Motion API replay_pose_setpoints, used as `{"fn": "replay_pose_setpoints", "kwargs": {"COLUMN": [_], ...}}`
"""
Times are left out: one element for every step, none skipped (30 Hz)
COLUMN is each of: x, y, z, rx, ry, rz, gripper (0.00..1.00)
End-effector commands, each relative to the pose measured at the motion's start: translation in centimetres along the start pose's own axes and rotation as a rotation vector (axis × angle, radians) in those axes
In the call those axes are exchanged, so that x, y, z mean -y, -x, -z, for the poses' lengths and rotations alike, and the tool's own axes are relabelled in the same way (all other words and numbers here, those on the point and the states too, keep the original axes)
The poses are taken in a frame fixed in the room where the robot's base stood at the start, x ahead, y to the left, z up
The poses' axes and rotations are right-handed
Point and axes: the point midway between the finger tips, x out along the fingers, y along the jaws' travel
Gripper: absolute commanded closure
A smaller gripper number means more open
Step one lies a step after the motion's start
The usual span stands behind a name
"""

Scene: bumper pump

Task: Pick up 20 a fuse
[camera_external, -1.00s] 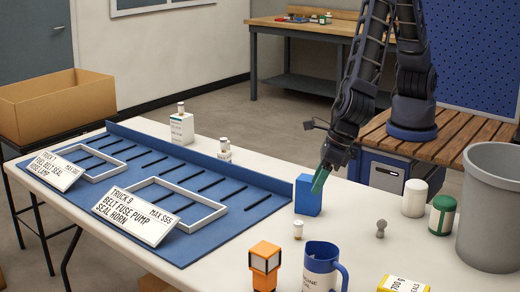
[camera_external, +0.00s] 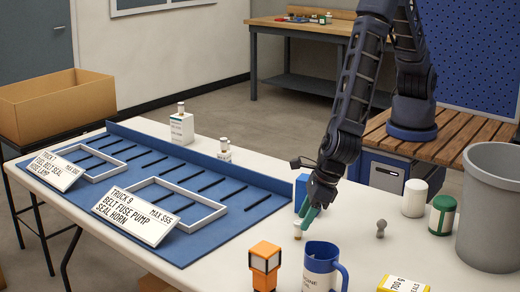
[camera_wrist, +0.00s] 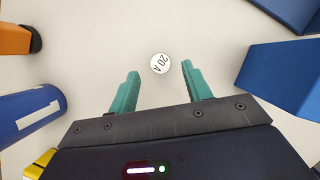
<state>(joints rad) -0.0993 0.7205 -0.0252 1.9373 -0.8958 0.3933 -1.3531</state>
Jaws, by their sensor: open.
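In the external view my gripper (camera_external: 306,217) points down close by the fuse. I cannot tell whether it touches.
A blue box (camera_external: 301,190) stands just behind my gripper. A blue mug (camera_external: 320,268) and an orange lamp (camera_external: 265,265) stand in front. A small grey knob-like part (camera_external: 381,229) and two jars, white (camera_external: 414,198) and green (camera_external: 442,216), stand right. The blue sloped board (camera_external: 240,222) lies left.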

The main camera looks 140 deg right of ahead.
Motion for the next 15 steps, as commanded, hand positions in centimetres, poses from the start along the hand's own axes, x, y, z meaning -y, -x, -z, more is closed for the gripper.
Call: {"fn": "replay_pose_setpoints", "kwargs": {"x": [0.1,0.1,0.1,0.2,0.3,0.3,0.2,0.2,0.2,0.2,0.2,0.2,0.2,0.2,0.2], "y": [-0.6,-1.0,-1.5,-1.9,-2.4,-2.9,-3.2,-3.6,-4.0,-4.2,-4.3,-4.4,-4.4,-4.4,-4.4], "z": [0.0,-0.1,-0.1,-0.2,-0.3,-0.3,-0.3,-0.2,-0.2,-0.2,-0.3,-0.3,-0.3,-0.3,-0.3], "rx": [-0.001,-0.001,-0.001,-0.001,0.000,0.000,0.000,0.000,-0.001,-0.001,0.000,0.000,0.000,0.000,0.000], "ry": [0.001,0.001,0.001,0.001,0.001,0.001,0.001,0.001,0.002,0.002,0.001,0.001,0.001,0.001,0.000], "rz": [0.002,0.002,0.001,0.001,0.002,0.002,0.001,0.001,0.001,0.000,0.000,0.000,-0.001,-0.001,-0.001], "gripper": [0.51,0.51,0.51,0.51,0.51,0.51,0.51,0.51,0.51,0.51,0.51,0.51,0.51,0.51,0.51]}}
